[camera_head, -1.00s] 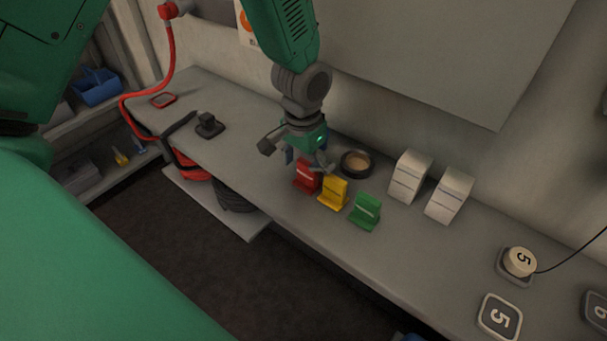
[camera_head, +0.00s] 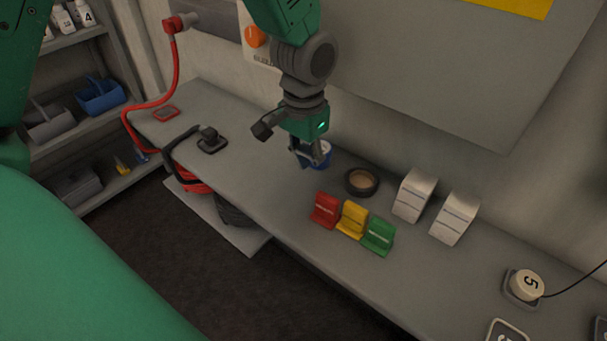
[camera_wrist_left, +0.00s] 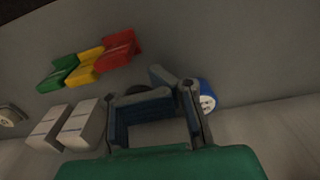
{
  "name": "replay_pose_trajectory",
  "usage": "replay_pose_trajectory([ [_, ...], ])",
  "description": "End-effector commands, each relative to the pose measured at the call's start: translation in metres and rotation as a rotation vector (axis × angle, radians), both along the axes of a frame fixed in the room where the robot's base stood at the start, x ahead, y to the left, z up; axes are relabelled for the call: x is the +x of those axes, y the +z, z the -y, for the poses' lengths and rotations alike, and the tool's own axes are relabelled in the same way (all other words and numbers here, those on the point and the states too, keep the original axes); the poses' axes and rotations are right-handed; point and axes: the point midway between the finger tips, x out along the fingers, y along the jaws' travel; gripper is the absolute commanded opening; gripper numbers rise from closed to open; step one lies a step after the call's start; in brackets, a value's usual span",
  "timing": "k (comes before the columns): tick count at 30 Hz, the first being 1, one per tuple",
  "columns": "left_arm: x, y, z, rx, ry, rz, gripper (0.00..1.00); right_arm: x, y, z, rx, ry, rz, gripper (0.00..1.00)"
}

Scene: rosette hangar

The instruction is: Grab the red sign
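The red sign (camera_head: 325,210) stands on the grey bench at the left end of a row, beside the yellow sign (camera_head: 351,218) and the green sign (camera_head: 378,235). In the left wrist view the red sign (camera_wrist_left: 118,47) is beyond the fingers, up and to the left. My left gripper (camera_head: 312,157) is above the bench, behind the red sign and apart from it. Its fingers (camera_wrist_left: 155,118) are spread with nothing between them. A blue and white round item (camera_wrist_left: 207,97) is just beside one finger; I cannot tell if they touch. My right gripper is out of view.
A dark tape roll (camera_head: 361,182) and two white boxes (camera_head: 413,195) (camera_head: 455,217) stand behind the signs. A black device (camera_head: 211,139) and a red hose (camera_head: 175,75) are to the left. The bench's front edge is close to the signs.

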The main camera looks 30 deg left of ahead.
Motion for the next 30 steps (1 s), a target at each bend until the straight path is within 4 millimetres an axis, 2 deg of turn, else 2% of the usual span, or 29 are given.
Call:
replay_pose_trajectory([
  [4, 0.002, 0.014, 0.002, 0.001, -0.002, 0.002, 0.00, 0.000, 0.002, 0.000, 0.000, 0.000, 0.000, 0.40],
  [14, 0.002, 0.016, -0.001, -0.003, -0.001, 0.004, 0.02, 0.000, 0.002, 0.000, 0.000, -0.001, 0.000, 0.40],
  [18, 0.002, 0.016, -0.001, -0.004, 0.000, 0.004, 0.51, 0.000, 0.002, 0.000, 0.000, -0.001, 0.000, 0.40],
  [21, 0.002, 0.016, 0.000, -0.003, -0.001, 0.004, 0.80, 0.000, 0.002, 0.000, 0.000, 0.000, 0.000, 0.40],
  [30, 0.003, 0.018, 0.002, -0.002, -0.002, 0.005, 0.80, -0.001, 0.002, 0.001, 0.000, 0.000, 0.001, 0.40],
])
